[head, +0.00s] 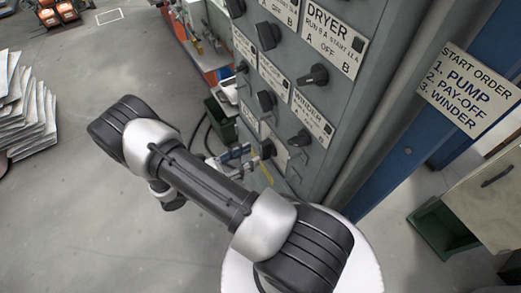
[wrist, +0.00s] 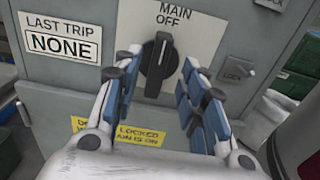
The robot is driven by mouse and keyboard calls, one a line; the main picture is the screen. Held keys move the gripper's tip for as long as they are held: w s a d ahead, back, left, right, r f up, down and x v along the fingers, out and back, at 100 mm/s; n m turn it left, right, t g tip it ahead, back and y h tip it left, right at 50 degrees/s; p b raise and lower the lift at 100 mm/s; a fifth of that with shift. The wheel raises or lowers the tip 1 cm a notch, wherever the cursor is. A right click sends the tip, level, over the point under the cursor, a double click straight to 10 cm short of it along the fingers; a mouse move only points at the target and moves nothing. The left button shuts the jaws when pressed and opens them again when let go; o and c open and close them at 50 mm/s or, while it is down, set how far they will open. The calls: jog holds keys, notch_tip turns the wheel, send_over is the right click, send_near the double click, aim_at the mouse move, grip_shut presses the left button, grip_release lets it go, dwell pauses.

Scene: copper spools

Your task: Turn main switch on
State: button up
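The main switch (wrist: 158,62) is a black rotary knob on a pale plate marked MAIN and OFF, on a grey panel. Its handle stands nearly upright, with the upper end towards the lettering. My gripper (wrist: 160,77) is open, with one blue-padded finger on each side of the knob. Gaps show between the fingers and the knob, and I cannot tell whether the tips reach its depth. In the head view my gripper (head: 240,156) is low at the panel, beside a dark knob (head: 267,150).
The grey cabinet (head: 345,100) carries several other knobs, one labelled DRYER. A START ORDER sign (head: 468,88) lists pump, pay-off, winder. In the wrist view, a LAST TRIP NONE label (wrist: 60,36) is left of the switch and a small lock fitting (wrist: 235,70) right. A yellow label (wrist: 120,132) is below.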

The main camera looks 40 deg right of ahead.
aim_at(261, 150)
jog(key=x, duration=0.5)
jog(key=shift+c, duration=0.5)
grip_shut()
